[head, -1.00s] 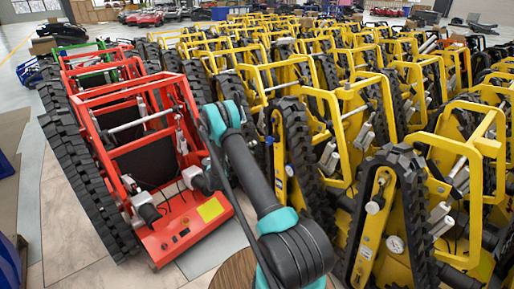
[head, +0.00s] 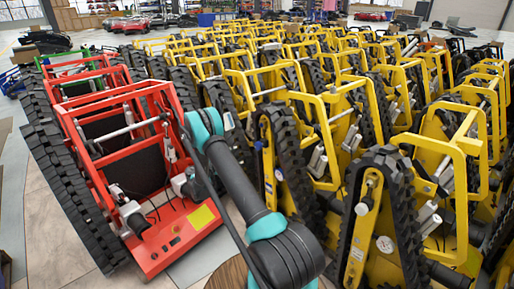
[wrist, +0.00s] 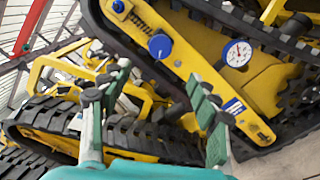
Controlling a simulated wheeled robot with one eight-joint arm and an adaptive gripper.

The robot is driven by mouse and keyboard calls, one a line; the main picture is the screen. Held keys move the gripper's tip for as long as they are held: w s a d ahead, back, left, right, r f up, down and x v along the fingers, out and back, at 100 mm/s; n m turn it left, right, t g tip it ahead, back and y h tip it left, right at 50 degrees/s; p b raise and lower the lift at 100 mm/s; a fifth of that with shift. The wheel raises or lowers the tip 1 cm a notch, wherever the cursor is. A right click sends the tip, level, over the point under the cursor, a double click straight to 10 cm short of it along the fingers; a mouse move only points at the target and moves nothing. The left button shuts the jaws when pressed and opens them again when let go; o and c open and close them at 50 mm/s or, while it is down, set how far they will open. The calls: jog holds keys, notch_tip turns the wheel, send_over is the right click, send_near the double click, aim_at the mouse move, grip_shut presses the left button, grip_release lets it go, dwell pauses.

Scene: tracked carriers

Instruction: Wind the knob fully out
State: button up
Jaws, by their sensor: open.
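A round blue knob (wrist: 160,46) sits on the yellow side plate (wrist: 190,62) of a tracked carrier in the wrist view. My gripper (wrist: 158,85) is open, its two green-and-grey fingers spread wide. The knob appears above the gap between the fingertips, apart from both, and nothing is between the fingers. A smaller blue knob (wrist: 118,6) sits near a spring slot at the top of the same plate. In the head view my arm hides the gripper, and I cannot tell the knob there for sure.
A white dial gauge (wrist: 238,53) sits right of the knob on the carrier. Black rubber tracks (wrist: 110,135) run close to the fingers. In the head view, a red carrier (head: 172,238) stands left and packed yellow carriers fill the right. Bare floor (head: 45,215) shows at far left.

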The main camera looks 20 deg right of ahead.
aim_at(257, 146)
jog(key=w+d+m, duration=0.1)
jog(key=d+m, duration=0.3)
jog(key=m, duration=0.3)
jog(key=w+d+m, duration=0.2)
jog(key=d+m, duration=0.3)
jog(key=m, duration=0.3)
jog(key=w+d+m, duration=0.2)
jog(key=d+m, duration=0.3)
jog(key=m, duration=0.3)
jog(key=shift+w+r, duration=0.1)
jog(key=c, duration=1.2)
